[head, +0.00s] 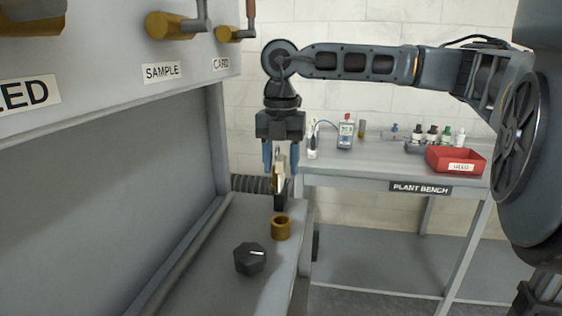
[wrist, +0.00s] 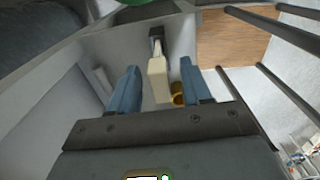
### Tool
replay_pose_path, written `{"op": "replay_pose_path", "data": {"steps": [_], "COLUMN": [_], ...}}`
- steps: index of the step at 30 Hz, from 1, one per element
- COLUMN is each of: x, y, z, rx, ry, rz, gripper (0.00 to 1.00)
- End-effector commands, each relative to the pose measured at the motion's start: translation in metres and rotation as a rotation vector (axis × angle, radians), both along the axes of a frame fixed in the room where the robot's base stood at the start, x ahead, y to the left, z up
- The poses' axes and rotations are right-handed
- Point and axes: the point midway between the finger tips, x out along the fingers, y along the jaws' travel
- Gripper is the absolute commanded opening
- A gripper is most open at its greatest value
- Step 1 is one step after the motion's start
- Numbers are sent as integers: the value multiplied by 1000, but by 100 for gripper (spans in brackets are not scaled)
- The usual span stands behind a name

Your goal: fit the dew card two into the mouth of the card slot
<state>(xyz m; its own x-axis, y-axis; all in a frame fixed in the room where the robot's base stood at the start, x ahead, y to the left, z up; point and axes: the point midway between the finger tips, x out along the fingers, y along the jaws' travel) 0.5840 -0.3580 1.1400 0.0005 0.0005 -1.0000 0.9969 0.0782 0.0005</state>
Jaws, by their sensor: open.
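A cream card (head: 280,181), which I take as the dew card two, stands roughly upright at the lower end of my gripper (head: 280,169). In the wrist view the card (wrist: 159,80) lies between the two blue fingers, with gaps on both sides, so the gripper is open around it. Its far end meets a small black block (head: 281,201), which also shows in the wrist view (wrist: 155,38). Whether this block is the card slot, and how deep the card sits in it, I cannot tell. No writing on the card is readable.
A brass cup (head: 281,229) and a black knob (head: 250,259) are on the grey ledge nearer me. Brass fittings with SAMPLE and CARD labels project from the panel above left. Behind right, the plant bench (head: 378,175) holds bottles, a meter and a red tray (head: 455,160).

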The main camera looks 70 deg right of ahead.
Motion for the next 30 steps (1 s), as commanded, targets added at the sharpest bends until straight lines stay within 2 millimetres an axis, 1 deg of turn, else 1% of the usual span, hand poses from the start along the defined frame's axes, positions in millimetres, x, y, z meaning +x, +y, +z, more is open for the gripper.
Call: {"op": "replay_pose_path", "data": {"steps": [5, 8, 15, 18, 21, 25, 30], "x": [0, 0, 0, 0, 0, 0, 0], "y": [-1, -1, -1, 0, -1, 0, 0], "z": [9, 26, 77, 94, 108, 119, 123], "rx": [-3, -5, -4, -4, -3, -1, 0], "ry": [0, 0, 0, 0, 0, 0, 0], "rz": [-1, -1, -1, 0, -1, 0, 0], "gripper": [48, 48, 48, 48, 48, 48, 48]}}
